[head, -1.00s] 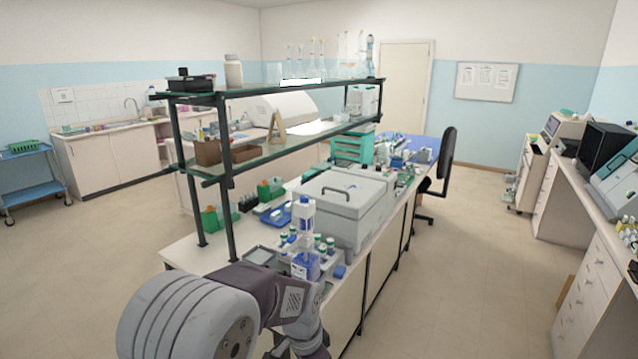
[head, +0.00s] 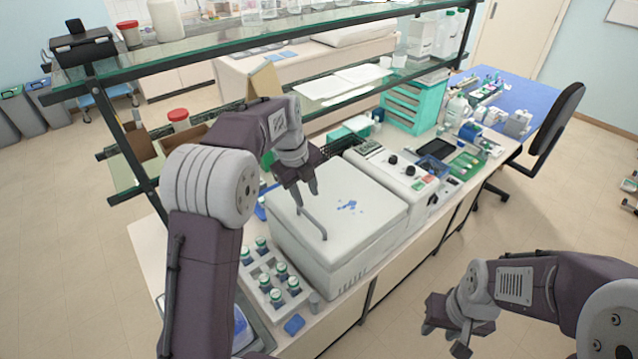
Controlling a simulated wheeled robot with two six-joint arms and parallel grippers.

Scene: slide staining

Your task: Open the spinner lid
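The spinner (head: 335,270) is a white box on the bench, its lid (head: 365,215) lying flat and closed on top. A grey bar handle (head: 312,224) stands on the lid's near left part, and a blue mark shows on the lid. My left gripper (head: 307,196) reaches down over the lid at the far end of the handle, its fingertips apart. I cannot tell whether it touches the handle. My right gripper (head: 445,343) is low at the right, over the floor in front of the bench, apart from the spinner; its fingers look spread and empty.
A rack of capped bottles (head: 262,268) stands left of the spinner, with a blue block (head: 294,325) near the edge. A control unit with knobs (head: 400,168) sits to the right. A glass shelf (head: 220,50) runs above and behind. The aisle floor is free.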

